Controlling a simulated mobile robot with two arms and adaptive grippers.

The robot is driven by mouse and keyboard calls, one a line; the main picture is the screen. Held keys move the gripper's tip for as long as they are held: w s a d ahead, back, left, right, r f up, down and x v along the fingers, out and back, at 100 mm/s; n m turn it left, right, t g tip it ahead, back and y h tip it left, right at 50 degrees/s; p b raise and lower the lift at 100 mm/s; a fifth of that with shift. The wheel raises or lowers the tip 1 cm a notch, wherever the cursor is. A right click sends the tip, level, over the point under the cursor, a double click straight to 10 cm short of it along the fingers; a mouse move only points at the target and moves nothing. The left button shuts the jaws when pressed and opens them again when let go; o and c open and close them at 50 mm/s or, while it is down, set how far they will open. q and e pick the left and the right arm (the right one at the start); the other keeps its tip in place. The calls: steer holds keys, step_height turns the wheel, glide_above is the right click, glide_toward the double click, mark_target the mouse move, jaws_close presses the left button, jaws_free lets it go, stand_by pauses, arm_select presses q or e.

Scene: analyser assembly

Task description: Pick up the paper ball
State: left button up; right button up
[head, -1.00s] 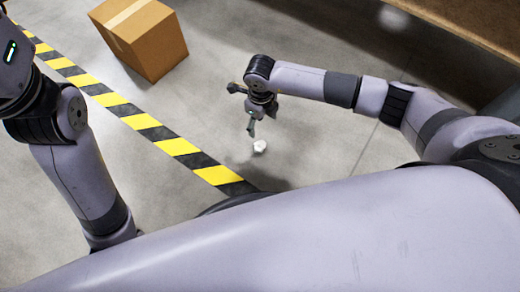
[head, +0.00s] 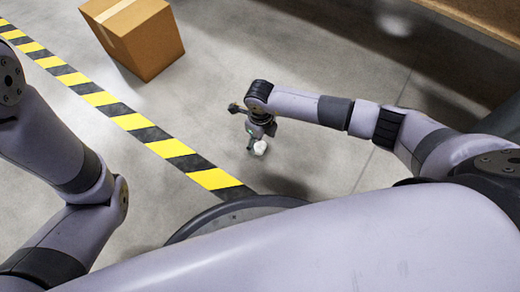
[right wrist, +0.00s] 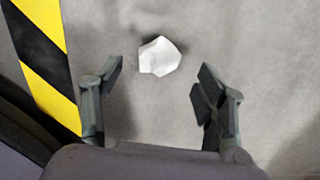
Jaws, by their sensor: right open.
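The white crumpled paper ball (head: 260,148) lies on the grey floor, just under my right gripper in the head view. In the right wrist view the paper ball (right wrist: 160,57) sits a little beyond the fingertips, between their lines and nearer the left finger. My right gripper (head: 254,146) points down at the floor, and it also shows in the right wrist view (right wrist: 160,75). It is open and empty, with a gap between its fingers and the ball. My left arm shows at the left of the head view, but its gripper is out of the frame.
A yellow and black striped tape (head: 131,122) runs diagonally across the floor, left of the ball. A closed cardboard box (head: 145,40) stands beyond it at the back left. A wooden shelf edge (head: 480,18) is at the top right. Floor around the ball is clear.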

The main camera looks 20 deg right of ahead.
mark_target(260, 145)
step_height(260, 145, down, 4)
steer(key=b, duration=0.2)
steer(key=shift+b, duration=0.3)
steer(key=shift+r, duration=0.15)
steer(key=shift+c, duration=0.6)
steer(key=c, duration=0.7)
